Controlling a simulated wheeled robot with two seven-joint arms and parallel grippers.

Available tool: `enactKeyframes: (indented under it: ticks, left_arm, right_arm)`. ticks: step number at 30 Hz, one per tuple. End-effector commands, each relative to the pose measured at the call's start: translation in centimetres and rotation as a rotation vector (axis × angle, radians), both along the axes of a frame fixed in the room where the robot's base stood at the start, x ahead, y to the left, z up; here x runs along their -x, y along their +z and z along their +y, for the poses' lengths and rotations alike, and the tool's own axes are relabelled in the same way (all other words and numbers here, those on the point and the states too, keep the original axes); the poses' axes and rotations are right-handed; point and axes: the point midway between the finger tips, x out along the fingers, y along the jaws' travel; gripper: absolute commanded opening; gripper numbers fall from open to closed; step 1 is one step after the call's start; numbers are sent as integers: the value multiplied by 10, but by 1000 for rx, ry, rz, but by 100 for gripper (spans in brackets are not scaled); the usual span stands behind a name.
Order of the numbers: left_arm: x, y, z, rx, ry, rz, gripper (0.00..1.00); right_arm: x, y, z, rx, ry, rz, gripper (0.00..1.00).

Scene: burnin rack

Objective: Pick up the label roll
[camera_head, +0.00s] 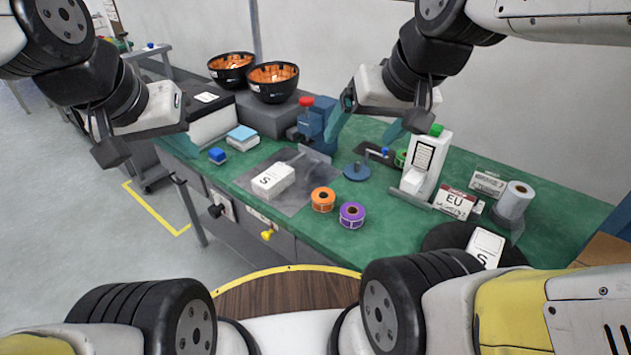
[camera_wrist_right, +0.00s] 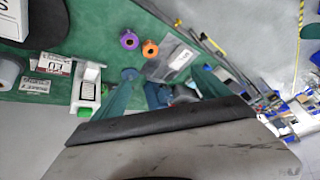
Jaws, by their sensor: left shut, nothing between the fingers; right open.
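Two small label rolls stand on the green bench top: an orange roll (camera_head: 323,200) and a purple roll (camera_head: 352,214). In the right wrist view the purple roll (camera_wrist_right: 129,41) and the orange roll (camera_wrist_right: 150,49) lie beyond the fingertips. A larger white roll (camera_head: 517,200) stands at the bench's right. My right gripper (camera_head: 363,135) is open and empty, above the back of the bench, apart from the rolls; its spread teal fingers show in the right wrist view (camera_wrist_right: 160,90). My left gripper (camera_head: 180,147) is shut and empty, above the bench's left end.
Two black bowls (camera_head: 272,97) and a blue device (camera_head: 316,120) are behind.

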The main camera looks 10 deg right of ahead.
Motion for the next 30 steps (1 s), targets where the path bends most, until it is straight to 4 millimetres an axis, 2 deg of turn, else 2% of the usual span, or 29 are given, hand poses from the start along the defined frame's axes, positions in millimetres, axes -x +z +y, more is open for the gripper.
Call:
enactKeyframes:
  ticks: [8,17,23,30]
  left_arm:
    - [0,0,0,0,-1,-1,0]
    - [0,0,0,0,0,-1,0]
    - [0,0,0,0,0,-1,0]
    - [0,0,0,0,0,-1,0]
  right_arm:
    - [-18,-4,1,-25,-31,54,86]
    - [-58,-18,5,-65,-104,166,86]
    - [-105,-49,11,-90,-197,295,86]
    - [-158,-104,18,-91,-326,444,86]
